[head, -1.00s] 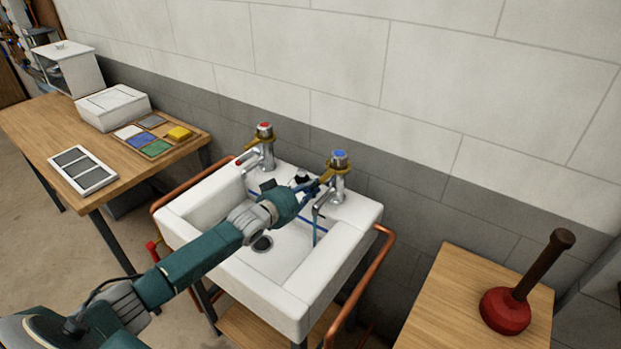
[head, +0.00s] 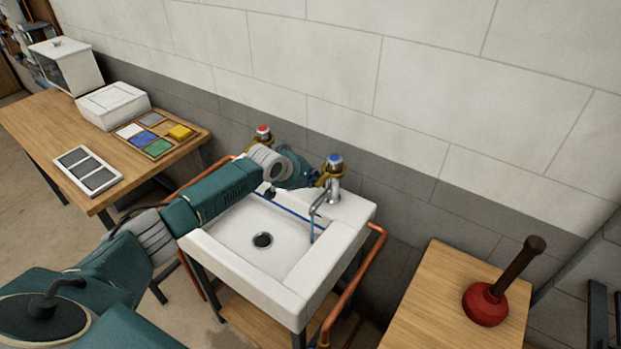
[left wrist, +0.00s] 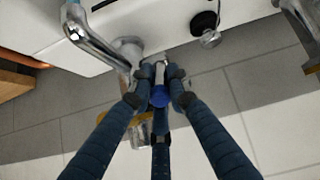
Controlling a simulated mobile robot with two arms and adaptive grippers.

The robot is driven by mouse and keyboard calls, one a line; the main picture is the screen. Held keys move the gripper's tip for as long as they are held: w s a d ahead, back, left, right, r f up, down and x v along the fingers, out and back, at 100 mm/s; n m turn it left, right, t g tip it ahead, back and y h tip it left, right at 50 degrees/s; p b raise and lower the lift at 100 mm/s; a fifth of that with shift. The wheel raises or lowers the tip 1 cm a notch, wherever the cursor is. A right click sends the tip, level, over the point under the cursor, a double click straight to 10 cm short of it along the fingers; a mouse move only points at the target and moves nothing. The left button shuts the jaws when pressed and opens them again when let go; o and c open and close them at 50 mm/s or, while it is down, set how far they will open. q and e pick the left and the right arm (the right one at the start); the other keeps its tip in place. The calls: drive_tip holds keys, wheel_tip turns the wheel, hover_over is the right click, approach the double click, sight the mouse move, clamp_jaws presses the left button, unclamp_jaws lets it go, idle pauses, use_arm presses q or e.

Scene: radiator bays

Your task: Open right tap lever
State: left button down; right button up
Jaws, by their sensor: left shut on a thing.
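The right tap (head: 334,182) is chrome with a blue cap (head: 335,159) and a brass-coloured lever (head: 324,176). It stands on the back right of the white sink (head: 345,235). My left gripper (head: 318,178) is at the lever side of this tap, shut on the lever, though its fingers partly hide the contact. A thin bluish strand hangs below the spout. My right gripper is out of view.
The left tap (head: 263,136), with a red cap, stands behind my left arm and is partly hidden. Copper pipes (head: 352,285) run beside the sink. A wooden table (head: 60,125) stands left, and a plunger (head: 487,302) rests on a wooden surface at right.

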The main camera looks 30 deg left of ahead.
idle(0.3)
use_arm(q)
drive_tip(key=c, duration=1.6)
unclamp_jaws()
drive_tip(key=shift+c, duration=0.2)
drive_tip(key=shift+f, duration=0.1)
